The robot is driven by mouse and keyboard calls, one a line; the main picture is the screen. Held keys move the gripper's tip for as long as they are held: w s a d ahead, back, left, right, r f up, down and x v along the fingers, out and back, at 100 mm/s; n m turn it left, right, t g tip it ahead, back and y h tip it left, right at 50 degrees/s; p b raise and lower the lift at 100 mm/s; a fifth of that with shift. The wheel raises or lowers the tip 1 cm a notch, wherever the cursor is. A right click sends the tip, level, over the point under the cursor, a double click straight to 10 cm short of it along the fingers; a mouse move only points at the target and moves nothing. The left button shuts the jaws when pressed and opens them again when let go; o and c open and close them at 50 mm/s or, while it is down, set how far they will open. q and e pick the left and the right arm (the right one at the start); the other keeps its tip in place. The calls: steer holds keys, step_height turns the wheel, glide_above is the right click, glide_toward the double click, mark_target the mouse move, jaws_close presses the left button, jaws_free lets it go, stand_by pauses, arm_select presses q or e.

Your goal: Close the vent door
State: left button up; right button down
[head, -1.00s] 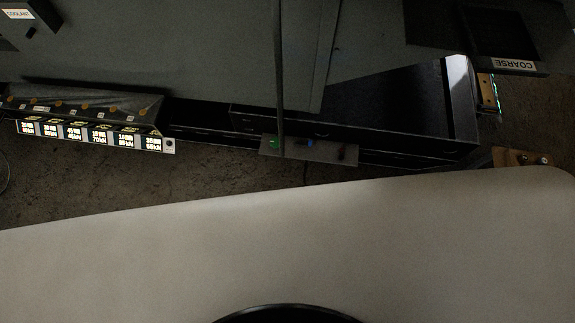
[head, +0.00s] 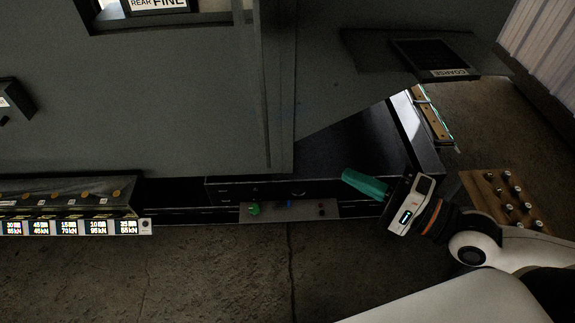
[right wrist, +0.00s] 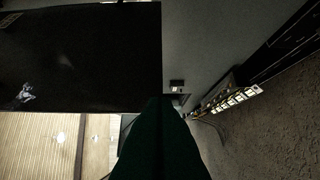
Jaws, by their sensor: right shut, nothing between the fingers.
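The grey enclosure (head: 170,110) fills the upper part of the head view. At its right a grey panel (head: 365,50) with a dark vent opening (head: 425,58) and an upside-down "COARSE" label stands out at an angle; it may be the vent door, but I cannot tell how it is hinged. My right gripper (head: 347,176), with teal fingers, is shut and empty, below that panel and near the dark lower cabinet. In the right wrist view its fingers (right wrist: 160,140) look dark green, beside a large black surface (right wrist: 75,55). My left gripper is out of view.
A "REAR FINE" label (head: 158,4) shows at the top. A row of lit displays (head: 70,227) is at the left. A small control plate (head: 270,212) with a green button is at the centre. A wooden board with knobs (head: 500,198) is at the right. Bare floor (head: 210,285) lies below.

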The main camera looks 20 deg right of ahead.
steer(key=w+a+p, duration=0.6)
steer(key=w+a, duration=0.1)
steer(key=a, duration=0.2)
steer(key=shift+w+a, duration=0.35)
steer(key=shift+a, duration=0.05)
stand_by(0.6)
